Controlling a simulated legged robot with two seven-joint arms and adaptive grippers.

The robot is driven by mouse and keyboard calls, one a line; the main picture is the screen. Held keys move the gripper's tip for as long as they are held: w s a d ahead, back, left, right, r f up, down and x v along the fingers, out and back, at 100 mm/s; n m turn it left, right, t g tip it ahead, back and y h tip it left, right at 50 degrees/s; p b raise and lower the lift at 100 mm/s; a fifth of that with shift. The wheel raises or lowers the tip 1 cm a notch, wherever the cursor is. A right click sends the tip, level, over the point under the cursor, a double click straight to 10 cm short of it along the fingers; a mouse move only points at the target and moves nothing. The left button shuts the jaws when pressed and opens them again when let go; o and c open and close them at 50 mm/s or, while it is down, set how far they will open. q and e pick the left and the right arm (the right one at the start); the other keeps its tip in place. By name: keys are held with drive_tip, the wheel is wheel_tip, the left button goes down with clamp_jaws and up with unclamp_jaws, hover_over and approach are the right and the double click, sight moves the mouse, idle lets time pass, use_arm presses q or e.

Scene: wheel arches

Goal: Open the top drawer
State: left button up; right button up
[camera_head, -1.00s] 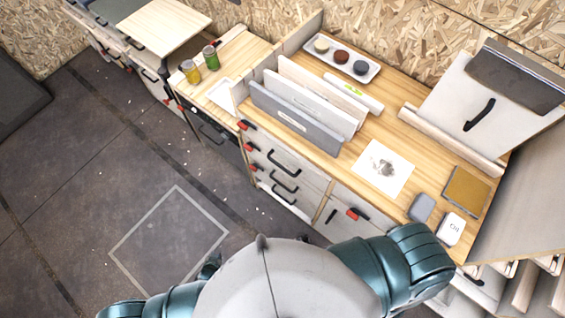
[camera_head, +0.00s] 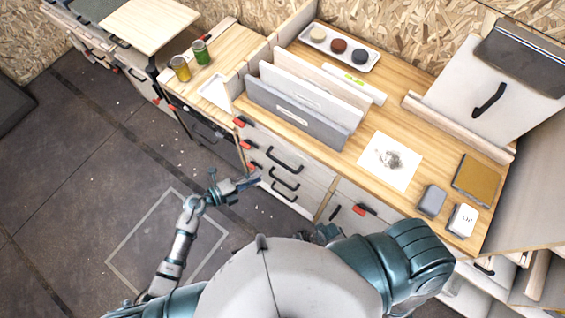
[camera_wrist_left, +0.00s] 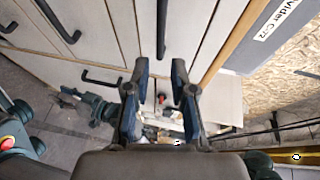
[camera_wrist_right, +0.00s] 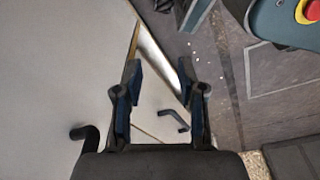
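The top drawer (camera_head: 262,142) is the highest white front under the wooden counter and looks closed. Its black bar handle (camera_head: 285,164) shows in the head view. My left gripper (camera_head: 256,180) is open and empty, to the left of the drawer stack. In the left wrist view, my open left fingers (camera_wrist_left: 164,68) point toward a black handle (camera_wrist_left: 162,30), which lines up with the gap between them. This handle is the one nearest the counter edge. My right gripper (camera_wrist_right: 160,66) is open and empty in the right wrist view, near pale cabinet fronts; my body mostly hides it in the head view.
Two more drawer handles (camera_head: 284,184) sit below the top one. Red clips (camera_head: 241,121) stick out along the cabinet's left edge. Grey divider panels (camera_head: 295,117) stand on the counter (camera_head: 340,168). The dark floor (camera_head: 85,205) to the left is clear.

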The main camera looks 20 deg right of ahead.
sight(282, 163)
use_arm(q)
drive_tip(key=shift+b+x, duration=0.55)
drive_tip(key=shift+x, duration=5.3)
use_arm(e)
drive_tip(key=shift+w+a+r, duration=0.15)
drive_tip(key=shift+w+r, duration=0.25)
drive_tip(key=shift+r, duration=0.25)
drive_tip(key=shift+w+a+r, duration=0.1)
drive_tip(key=shift+w+r, duration=0.25)
drive_tip(key=shift+r, duration=0.25)
use_arm(q)
drive_tip(key=shift+w, duration=0.1)
drive_tip(key=shift+a, duration=0.1)
clamp_jaws()
